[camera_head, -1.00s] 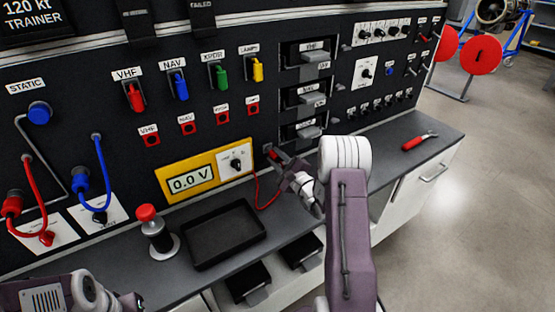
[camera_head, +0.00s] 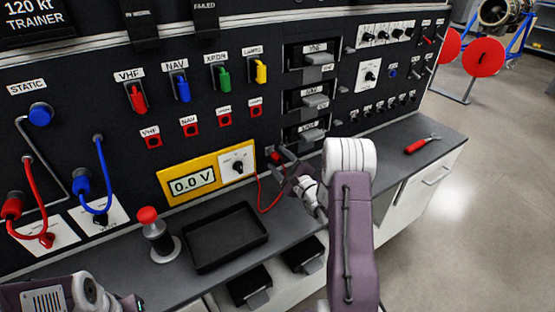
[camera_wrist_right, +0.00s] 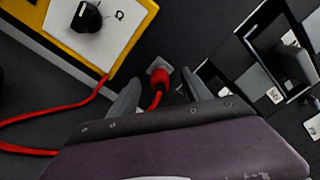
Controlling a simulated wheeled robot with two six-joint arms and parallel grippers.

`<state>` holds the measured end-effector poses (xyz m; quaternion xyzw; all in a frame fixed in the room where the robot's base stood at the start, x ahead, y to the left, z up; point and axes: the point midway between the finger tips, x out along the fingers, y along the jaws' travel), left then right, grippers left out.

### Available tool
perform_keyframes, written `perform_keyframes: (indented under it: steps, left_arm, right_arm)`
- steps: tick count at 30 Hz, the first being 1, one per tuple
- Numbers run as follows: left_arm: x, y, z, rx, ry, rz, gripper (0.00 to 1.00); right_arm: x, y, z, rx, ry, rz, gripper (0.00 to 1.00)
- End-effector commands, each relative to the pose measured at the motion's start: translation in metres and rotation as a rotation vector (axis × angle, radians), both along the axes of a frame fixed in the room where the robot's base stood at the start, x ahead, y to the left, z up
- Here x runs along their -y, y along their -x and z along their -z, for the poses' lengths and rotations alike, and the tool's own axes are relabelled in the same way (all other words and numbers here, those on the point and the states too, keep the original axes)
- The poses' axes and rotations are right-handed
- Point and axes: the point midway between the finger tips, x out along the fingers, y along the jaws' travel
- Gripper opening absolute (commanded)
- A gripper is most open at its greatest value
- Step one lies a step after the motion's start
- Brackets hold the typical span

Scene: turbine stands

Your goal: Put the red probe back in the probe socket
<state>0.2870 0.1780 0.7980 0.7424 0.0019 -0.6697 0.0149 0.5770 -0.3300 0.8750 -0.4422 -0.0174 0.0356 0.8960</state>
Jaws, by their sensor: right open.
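The red probe (camera_head: 275,157) sits at a small socket in the dark panel, right of the yellow voltmeter; its red lead hangs below. In the right wrist view the red probe (camera_wrist_right: 159,80) points into a small grey socket plate (camera_wrist_right: 159,65), which it partly hides. My right gripper (camera_head: 284,164) is open, with one finger on each side of the probe and lead and gaps showing on both sides. My left gripper (camera_head: 134,303) is low at the left edge, far from the probe; its jaw state is unclear.
The yellow voltmeter (camera_head: 193,184) reads 0.0 V beside a dial. A black tray (camera_head: 226,262) and a red-topped post (camera_head: 153,232) stand on the bench below. Red-handled pliers (camera_head: 421,144) lie on the right.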

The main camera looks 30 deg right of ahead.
Motion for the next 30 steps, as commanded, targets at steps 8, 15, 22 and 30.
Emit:
perform_keyframes:
  steps: [8, 15, 22, 30]
  left_arm:
    - [0.0, 0.0, 0.007, 0.0, 0.0, 0.0, 0.0]
    - [0.0, 0.0, 0.012, 0.0, 0.0, 0.0, 0.0]
    - [0.0, 0.0, 0.013, 0.0, 0.0, 0.0, 0.0]
    - [0.0, 0.0, 0.013, 0.0, 0.0, 0.0, 0.0]
  right_arm:
    - [0.003, 0.028, 0.001, 0.0, 0.0, 0.001, 0.57]
    - [0.005, 0.051, 0.001, 0.0, 0.0, 0.002, 0.57]
    - [0.005, 0.06, 0.0, 0.001, -0.001, 0.001, 0.57]
    - [0.005, 0.06, 0.0, 0.001, 0.0, 0.001, 0.57]
